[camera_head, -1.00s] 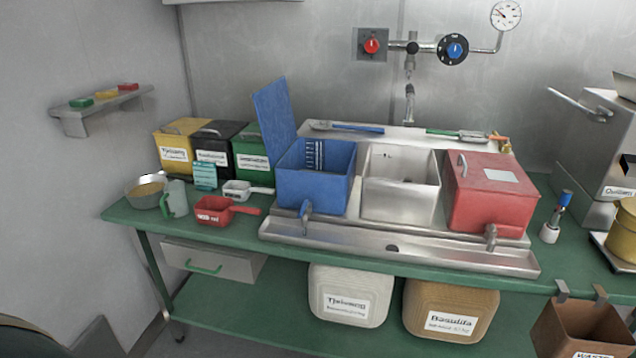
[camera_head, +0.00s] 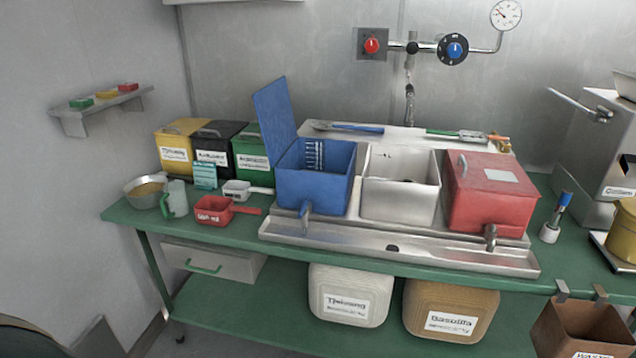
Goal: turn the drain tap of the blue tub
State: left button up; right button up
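The blue tub (camera_head: 312,188) stands open at the left of the steel sink unit, with its blue lid (camera_head: 274,115) raised upright at its left side. Its drain tap (camera_head: 305,218) is on the lower front wall, a small grey-blue spout above the steel trough. Whether the tub holds liquid is hard to tell. Neither of my grippers is in this view.
A steel basin (camera_head: 401,199) and a closed red tub (camera_head: 490,205) stand to the right. The trough (camera_head: 350,237) runs along the front. Left on the green table are a red scoop (camera_head: 213,210), a clear jug (camera_head: 176,198) and a metal bowl (camera_head: 141,199).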

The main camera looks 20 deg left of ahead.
aim_at(305, 204)
jog(key=i+j+u, duration=0.1)
jog(key=j, duration=0.3)
jog(key=i+j+u, duration=0.15)
jog(key=j, duration=0.25)
jog(key=i+j+u, duration=0.1)
jog(key=i+j, duration=0.2)
